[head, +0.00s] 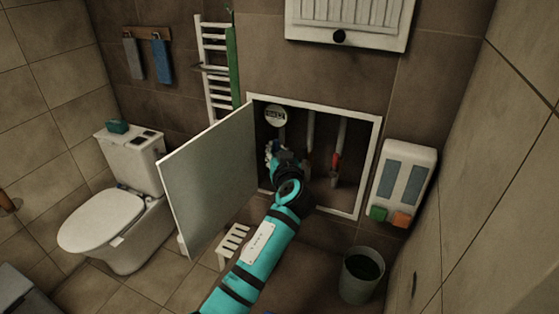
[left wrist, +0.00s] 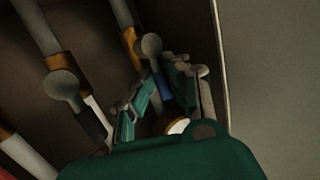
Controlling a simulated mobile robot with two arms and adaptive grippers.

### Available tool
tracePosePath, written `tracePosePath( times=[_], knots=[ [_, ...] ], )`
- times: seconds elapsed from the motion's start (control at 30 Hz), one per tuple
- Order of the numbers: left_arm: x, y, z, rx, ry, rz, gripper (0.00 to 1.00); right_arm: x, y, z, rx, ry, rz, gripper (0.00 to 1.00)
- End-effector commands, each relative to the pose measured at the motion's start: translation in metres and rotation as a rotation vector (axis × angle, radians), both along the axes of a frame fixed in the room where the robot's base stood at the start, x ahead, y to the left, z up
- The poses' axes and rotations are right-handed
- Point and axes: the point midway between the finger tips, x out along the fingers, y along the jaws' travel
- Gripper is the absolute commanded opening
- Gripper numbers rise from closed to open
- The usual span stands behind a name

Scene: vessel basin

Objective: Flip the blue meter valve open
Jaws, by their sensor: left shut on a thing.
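My left gripper (head: 272,155) reaches inside an open wall cabinet in the head view, just below a round meter (head: 275,115). In the left wrist view, the gripper's two green-padded fingers (left wrist: 160,92) are closed around the blue valve handle (left wrist: 165,90). The handle shows as a small dark blue piece between the fingers, beside a grey round valve body (left wrist: 151,45) on a pipe. The fingers hide much of the handle, so its exact angle is hard to tell. In the head view my gripper hides the blue handle. My right gripper is not in view.
The cabinet door (head: 208,185) stands open on the left, close to my arm. Other pipes and a red handle (head: 337,161) are to the right inside the white frame (head: 366,165). A dispenser (head: 404,183) and a bin (head: 361,275) are farther right.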

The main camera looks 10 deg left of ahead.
Motion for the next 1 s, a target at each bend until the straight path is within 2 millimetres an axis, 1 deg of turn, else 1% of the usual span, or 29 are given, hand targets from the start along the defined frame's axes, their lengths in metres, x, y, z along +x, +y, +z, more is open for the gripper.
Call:
tracePosePath(
  times=[0.03,0.13,0.37,0.4,0.57,0.73,0.87,1.0],
  knots=[
    [-0.001,-0.001,-0.009,-0.038,0.02,-0.001,0.0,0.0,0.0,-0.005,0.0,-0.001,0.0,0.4],
    [-0.001,0.0,-0.009,-0.066,0.029,-0.002,0.0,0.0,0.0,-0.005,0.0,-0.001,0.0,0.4],
    [-0.001,0.0,-0.01,-0.067,0.033,-0.001,0.0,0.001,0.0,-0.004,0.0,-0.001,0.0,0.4],
    [-0.001,0.0,-0.01,-0.067,0.034,-0.001,0.13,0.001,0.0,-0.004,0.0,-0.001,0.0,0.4],
    [-0.001,0.0,-0.01,-0.066,0.034,0.0,0.34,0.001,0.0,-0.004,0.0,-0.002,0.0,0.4],
    [-0.001,0.001,-0.006,-0.063,0.027,0.0,0.34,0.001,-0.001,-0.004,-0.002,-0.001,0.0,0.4],
    [-0.001,0.001,-0.004,-0.053,0.022,0.0,0.34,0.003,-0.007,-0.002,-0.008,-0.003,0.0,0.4],
    [-0.001,0.0,-0.002,0.017,0.008,0.001,0.34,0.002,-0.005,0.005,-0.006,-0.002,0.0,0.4]
  ],
)
